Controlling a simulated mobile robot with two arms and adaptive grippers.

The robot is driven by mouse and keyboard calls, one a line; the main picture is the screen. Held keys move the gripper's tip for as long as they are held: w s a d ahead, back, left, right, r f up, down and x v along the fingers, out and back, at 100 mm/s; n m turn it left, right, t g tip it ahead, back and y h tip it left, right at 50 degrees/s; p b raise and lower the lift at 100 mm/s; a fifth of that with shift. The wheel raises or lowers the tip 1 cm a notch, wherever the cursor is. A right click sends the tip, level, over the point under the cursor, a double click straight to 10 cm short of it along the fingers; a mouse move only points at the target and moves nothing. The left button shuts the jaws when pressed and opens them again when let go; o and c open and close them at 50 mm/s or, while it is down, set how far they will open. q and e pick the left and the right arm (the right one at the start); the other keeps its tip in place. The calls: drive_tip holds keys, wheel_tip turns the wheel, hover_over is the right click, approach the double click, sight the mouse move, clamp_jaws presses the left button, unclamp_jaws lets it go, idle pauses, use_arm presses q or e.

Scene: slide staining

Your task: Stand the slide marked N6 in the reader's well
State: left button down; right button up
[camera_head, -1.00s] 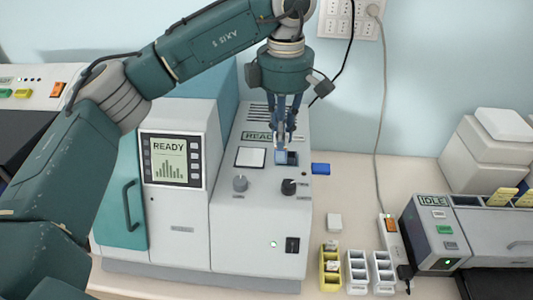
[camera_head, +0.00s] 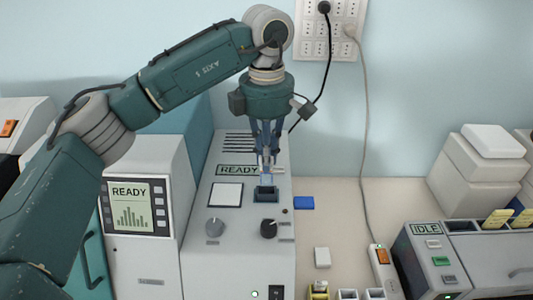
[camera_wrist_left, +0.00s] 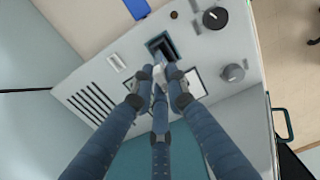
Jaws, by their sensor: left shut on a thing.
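The reader (camera_head: 203,245) is a pale grey console showing READY, with a dark, raised, square well (camera_head: 265,194) on its sloped top. My left gripper (camera_head: 266,168) points down over the well, shut on a thin, pale bluish slide (camera_head: 267,181). The slide is upright, its lower end at or just over the well mouth; I cannot tell if it has entered. Its N6 mark is not legible. In the left wrist view the fingertips (camera_wrist_left: 161,76) come close to the well (camera_wrist_left: 160,47), and the fingers largely hide the slide. My right gripper is not in view.
A white square pad (camera_head: 226,195) lies left of the well, with two knobs in front. A blue block (camera_head: 304,203) lies to the right on the bench. Small racks stand at the front edge. An IDLE machine (camera_head: 455,260) stands at the right.

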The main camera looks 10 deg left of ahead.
sight(266, 185)
use_arm(q)
drive_tip(key=shift+f, duration=0.4)
drive_tip(key=shift+s+f+b, duration=0.15)
drive_tip(key=shift+f+b, duration=0.05)
drive_tip(key=shift+b, duration=0.1)
drive_tip(key=shift+s+f, duration=0.1)
drive_tip(key=shift+f, duration=0.1)
drive_tip(key=shift+f+b, duration=0.55)
drive_tip(key=shift+f, duration=0.5)
drive_tip(key=shift+f+b, duration=0.4)
drive_tip(key=shift+b, duration=0.05)
drive_tip(key=shift+f, duration=0.15)
drive_tip(key=c, duration=1.7)
unclamp_jaws()
drive_tip(key=shift+o, duration=0.2)
wheel_tip(266, 185, up, 12)
drive_tip(key=shift+r, duration=0.1)
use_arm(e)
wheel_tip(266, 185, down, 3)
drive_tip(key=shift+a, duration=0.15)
